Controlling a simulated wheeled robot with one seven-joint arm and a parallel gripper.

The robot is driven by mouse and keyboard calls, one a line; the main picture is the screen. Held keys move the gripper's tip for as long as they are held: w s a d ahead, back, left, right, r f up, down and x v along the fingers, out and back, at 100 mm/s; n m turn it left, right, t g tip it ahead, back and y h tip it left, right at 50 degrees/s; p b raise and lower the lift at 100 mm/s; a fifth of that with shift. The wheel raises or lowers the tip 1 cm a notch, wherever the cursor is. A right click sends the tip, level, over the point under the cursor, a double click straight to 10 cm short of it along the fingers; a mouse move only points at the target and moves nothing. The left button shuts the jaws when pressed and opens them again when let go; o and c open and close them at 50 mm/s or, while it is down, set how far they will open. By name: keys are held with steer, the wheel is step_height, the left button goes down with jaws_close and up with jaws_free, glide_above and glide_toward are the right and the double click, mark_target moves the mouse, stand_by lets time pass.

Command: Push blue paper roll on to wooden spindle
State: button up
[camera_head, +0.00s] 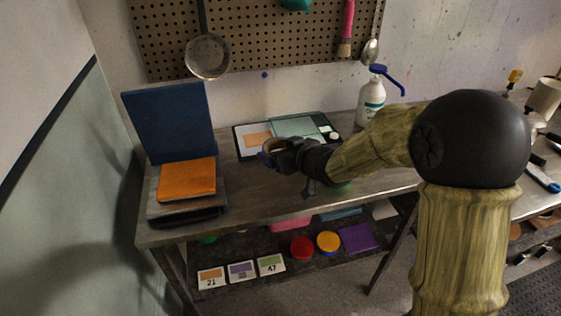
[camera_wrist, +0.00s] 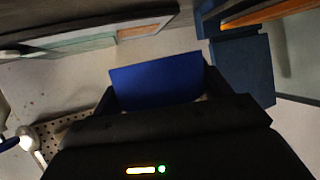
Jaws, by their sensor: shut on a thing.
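My gripper (camera_head: 277,150) is shut on the blue paper roll (camera_wrist: 157,80), which shows as a flat blue face between the two dark fingers in the wrist view. In the head view only a small part of the roll (camera_head: 267,147) shows at the fingertips, with a tan end facing up. The gripper is above the workbench, in front of the tray with the orange and green sheets. I cannot make out the wooden spindle in either view.
A blue panel (camera_head: 168,123) stands upright at the bench's left end, behind an orange block (camera_head: 187,179). A tray (camera_head: 243,151) lies behind my gripper, and a white pump bottle (camera_head: 370,102) stands at the back. A pegboard (camera_head: 270,35) hangs above. The bench front (camera_head: 262,204) is clear.

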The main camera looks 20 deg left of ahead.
steer(key=shift+r, duration=0.55)
steer(key=d+p, duration=0.1)
steer(key=p, duration=0.1)
steer(key=shift+w+p, duration=0.3)
steer(key=s+d+r+m+t+h+p, duration=0.1)
steer(key=d+m+h+p, duration=0.4)
steer(key=d+p, duration=0.9)
steer(key=s+d+m+t+h+p, duration=0.1)
steer(key=d+m+t+h+p, duration=0.3)
steer(key=d+p, duration=1)
steer(key=d+m+h, duration=0.1)
steer(key=d, duration=0.3)
steer(key=shift+d+r+m+h+p, duration=0.3)
steer(key=shift+r+h, duration=0.05)
steer(key=shift+h, duration=0.05)
